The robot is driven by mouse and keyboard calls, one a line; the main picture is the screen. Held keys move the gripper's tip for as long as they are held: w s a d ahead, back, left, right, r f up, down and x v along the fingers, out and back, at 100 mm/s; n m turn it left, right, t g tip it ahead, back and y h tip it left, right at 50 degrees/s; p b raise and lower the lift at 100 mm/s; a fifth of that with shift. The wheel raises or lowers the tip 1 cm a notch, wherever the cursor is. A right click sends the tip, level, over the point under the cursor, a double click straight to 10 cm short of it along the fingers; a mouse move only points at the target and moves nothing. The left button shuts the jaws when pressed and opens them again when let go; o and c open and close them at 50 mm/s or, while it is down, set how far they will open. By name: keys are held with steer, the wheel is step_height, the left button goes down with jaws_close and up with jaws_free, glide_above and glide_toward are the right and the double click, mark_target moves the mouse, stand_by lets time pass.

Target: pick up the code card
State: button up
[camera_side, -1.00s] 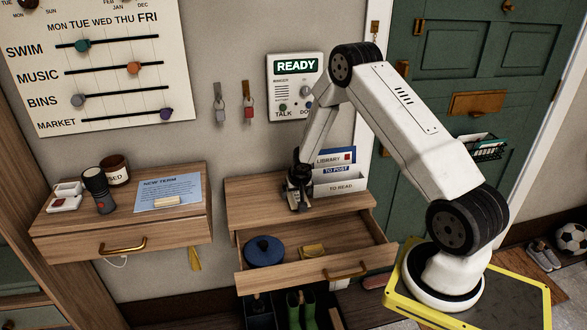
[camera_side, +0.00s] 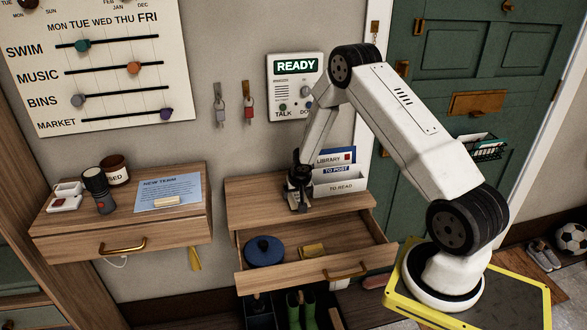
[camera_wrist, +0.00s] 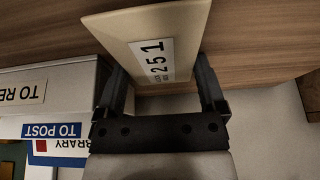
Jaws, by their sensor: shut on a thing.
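The code card (camera_wrist: 150,25) is a beige plate with a white label reading 251, seen in the wrist view. My gripper (camera_wrist: 161,78) has one finger on each side of the card and is shut on it. The card stands up from the wooden top, and I cannot tell whether its edge still touches the wood. In the side view my gripper (camera_side: 298,201) is low over the right cabinet top (camera_side: 245,190), just left of the letter rack. The card is mostly hidden there by the dark fingers.
The letter rack (camera_side: 340,184) with LIBRARY, TO POST and TO READ labels stands close to the right of my gripper. The cabinet top's left part is clear.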

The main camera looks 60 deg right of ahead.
mark_target(297, 195)
steer(key=shift+r, duration=0.3)
steer(key=shift+r, duration=1.35)
steer(key=s+a+r, duration=0.6)
steer(key=s+r, duration=0.4)
steer(key=s, duration=0.2)
steer(key=shift+s, duration=0.35)
steer(key=w+a+n+y, duration=0.1)
steer(key=w+a+n, duration=0.1)
steer(key=a, duration=0.3)
steer(key=w+a+r+n+t+y, duration=0.1)
steer(key=w+a+n, duration=0.15)
steer(key=a, duration=0.25)
steer(key=w+a+n+y, duration=0.1)
steer(key=w+a+n, duration=0.15)
steer(key=a, duration=0.35)
steer(key=s+d+f+m+h, duration=0.1)
steer(key=s+d+f+m, duration=0.2)
steer(key=s+d+f, duration=0.2)
steer(key=s+d+f+m+h, duration=0.2)
steer(key=s+d+f+m, duration=0.2)
steer(key=d+f, duration=0.6)
steer(key=s+d, duration=0.2)
steer(key=d, duration=0.2)
steer(key=shift+s+d+f+g, duration=0.15)
steer(key=shift+d+f+g, duration=0.05)
steer(key=shift+g, duration=0.2)
